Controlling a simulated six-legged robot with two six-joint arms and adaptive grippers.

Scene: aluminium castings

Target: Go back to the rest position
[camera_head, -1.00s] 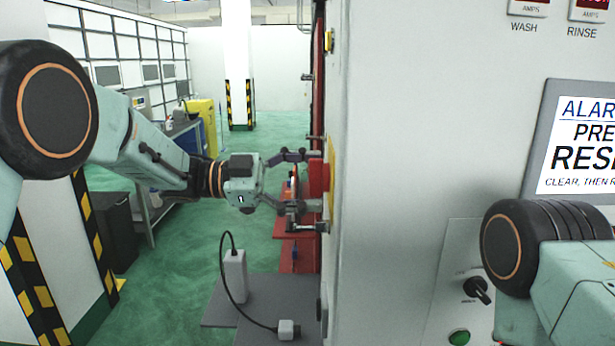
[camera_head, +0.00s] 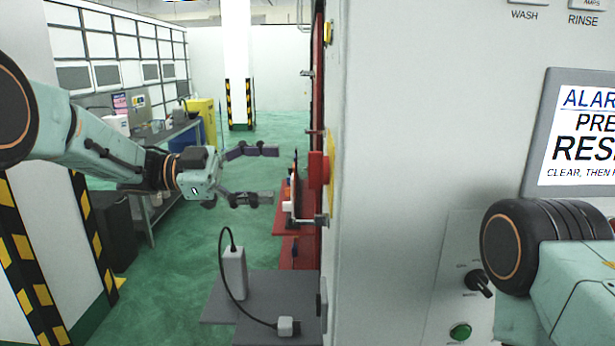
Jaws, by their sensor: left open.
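My left gripper (camera_head: 262,175) is open and empty, its two fingers spread and pointing right. It stands in free air, a clear gap left of the red knob (camera_head: 316,180). The knob sits on a yellow plate (camera_head: 331,172) on the side of the large grey machine cabinet (camera_head: 400,130). The right arm shows only as a black-ringed joint and a pale green link at the lower right; its gripper is out of view.
The cabinet front carries an alarm screen (camera_head: 585,135), a rotary switch (camera_head: 478,283) and a green button (camera_head: 460,332). A white device with a black cable (camera_head: 235,272) stands on a grey plate (camera_head: 222,306). A striped post (camera_head: 30,270) is at left. Green floor (camera_head: 170,280) between is clear.

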